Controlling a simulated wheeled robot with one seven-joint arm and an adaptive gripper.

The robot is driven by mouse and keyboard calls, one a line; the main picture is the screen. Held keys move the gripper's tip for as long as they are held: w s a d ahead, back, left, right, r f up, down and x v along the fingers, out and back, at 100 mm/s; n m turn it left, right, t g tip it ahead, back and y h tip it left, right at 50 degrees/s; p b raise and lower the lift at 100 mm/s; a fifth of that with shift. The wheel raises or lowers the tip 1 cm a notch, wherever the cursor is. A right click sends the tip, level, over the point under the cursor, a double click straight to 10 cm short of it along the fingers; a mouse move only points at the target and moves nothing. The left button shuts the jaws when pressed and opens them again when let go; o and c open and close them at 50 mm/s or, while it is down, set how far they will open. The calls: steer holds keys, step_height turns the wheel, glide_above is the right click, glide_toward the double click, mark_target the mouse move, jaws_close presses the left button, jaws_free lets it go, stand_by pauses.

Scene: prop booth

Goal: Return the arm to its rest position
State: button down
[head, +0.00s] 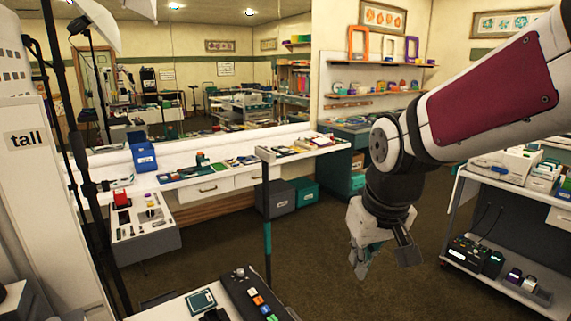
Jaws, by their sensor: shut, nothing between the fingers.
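My arm comes in from the upper right in the head view, with white links and a dark red panel. My gripper (384,262) hangs from its end, pointing down over the brown carpet. The fingers touch no object, and nothing is seen held in them. The gripper is shut and empty.
A long white counter (222,178) with several small items runs along the mirror wall. A white cabinet marked "tall" (30,185) and dark stands are at left. A dark control panel (252,296) is at the bottom. A shelved cart (505,225) stands right. Carpet (310,240) between is clear.

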steer(key=s+d+r+m+t, duration=0.1)
steer(key=s+d+r, duration=0.1)
steer(key=s, duration=0.5)
steer(key=s+d+r+m+t, duration=0.1)
steer(key=s+d+r, duration=0.2)
steer(key=s, duration=0.5)
steer(key=shift+s+d+r+m, duration=0.25)
steer(key=shift+d+m, duration=0.15)
steer(key=shift+d, duration=0.05)
